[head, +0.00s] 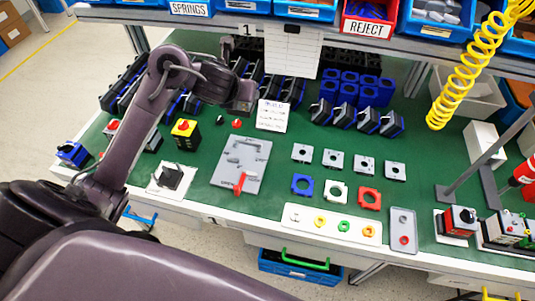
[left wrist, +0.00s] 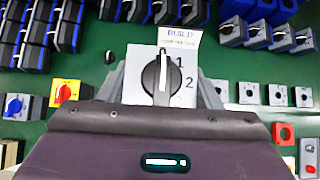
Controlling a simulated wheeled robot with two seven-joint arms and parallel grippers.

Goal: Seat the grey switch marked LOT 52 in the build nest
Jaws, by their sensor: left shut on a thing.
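My left gripper (left wrist: 162,88) is shut on a switch (left wrist: 133,70) with a light grey face plate, a black knob with a white line, and the marks 1 and 2. No LOT 52 marking is legible. In the head view my left gripper (head: 240,104) is above the back middle of the bench, left of a white card (head: 272,115); the held switch is hidden there. The card reads BUILD in the left wrist view (left wrist: 180,36). A grey plate with cut-outs and a red lever (head: 245,155) lies on the mat in front; I cannot tell if it is the nest. My right gripper is out of view.
Several dark and blue switches (head: 368,120) stand along the back. A yellow box with a red knob (head: 185,133) is left of the grey plate. Square plates (head: 302,153) and coloured frames (head: 369,199) lie to its right. A yellow coiled hose (head: 455,90) hangs at right.

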